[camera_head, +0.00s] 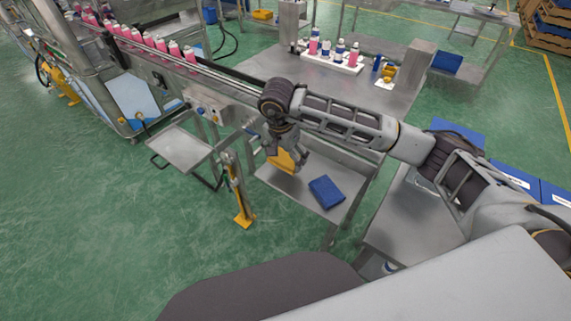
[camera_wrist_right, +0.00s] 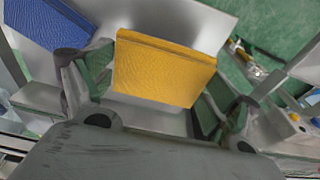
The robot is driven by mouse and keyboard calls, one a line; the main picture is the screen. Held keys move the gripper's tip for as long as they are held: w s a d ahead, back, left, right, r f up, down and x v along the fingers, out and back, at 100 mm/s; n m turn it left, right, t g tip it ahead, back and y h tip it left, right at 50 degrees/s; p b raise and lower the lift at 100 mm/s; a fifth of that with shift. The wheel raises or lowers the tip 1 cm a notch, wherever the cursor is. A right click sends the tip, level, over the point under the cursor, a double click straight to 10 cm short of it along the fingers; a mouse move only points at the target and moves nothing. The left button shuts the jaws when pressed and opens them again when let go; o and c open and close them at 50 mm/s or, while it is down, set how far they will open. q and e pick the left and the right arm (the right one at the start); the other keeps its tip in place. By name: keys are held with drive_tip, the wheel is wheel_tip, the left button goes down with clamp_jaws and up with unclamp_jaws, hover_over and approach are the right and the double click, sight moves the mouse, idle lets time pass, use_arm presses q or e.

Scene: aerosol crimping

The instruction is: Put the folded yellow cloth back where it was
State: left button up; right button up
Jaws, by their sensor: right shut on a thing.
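The folded yellow cloth (camera_head: 286,160) is in my right gripper (camera_head: 285,153), at the left part of a low metal shelf beside the conveyor. The right wrist view shows the yellow cloth (camera_wrist_right: 163,70) between the two fingers of the right gripper (camera_wrist_right: 155,95). I cannot tell whether the cloth touches the shelf. A folded blue cloth (camera_head: 326,191) lies flat on the same shelf (camera_head: 300,195), to the right of the yellow one. The blue cloth also shows at the upper left of the right wrist view (camera_wrist_right: 48,24). My left gripper is out of view.
A conveyor (camera_head: 215,84) with several pink bottles runs along the back left. A small metal tray (camera_head: 180,147) stands left of the shelf, near a yellow-footed post (camera_head: 243,217). A metal table (camera_head: 265,65) behind my right arm holds a white bottle tray.

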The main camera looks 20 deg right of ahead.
sight(285, 165)
drive_tip(key=shift+f, duration=0.3)
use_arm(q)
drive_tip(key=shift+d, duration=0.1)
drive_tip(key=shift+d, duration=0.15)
use_arm(e)
drive_tip(key=shift+f, duration=1.7)
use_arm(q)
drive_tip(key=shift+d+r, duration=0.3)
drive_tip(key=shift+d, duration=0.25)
use_arm(e)
drive_tip(key=shift+f, duration=0.2)
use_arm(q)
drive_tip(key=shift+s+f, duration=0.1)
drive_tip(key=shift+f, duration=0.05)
use_arm(e)
drive_tip(key=shift+f, duration=0.1)
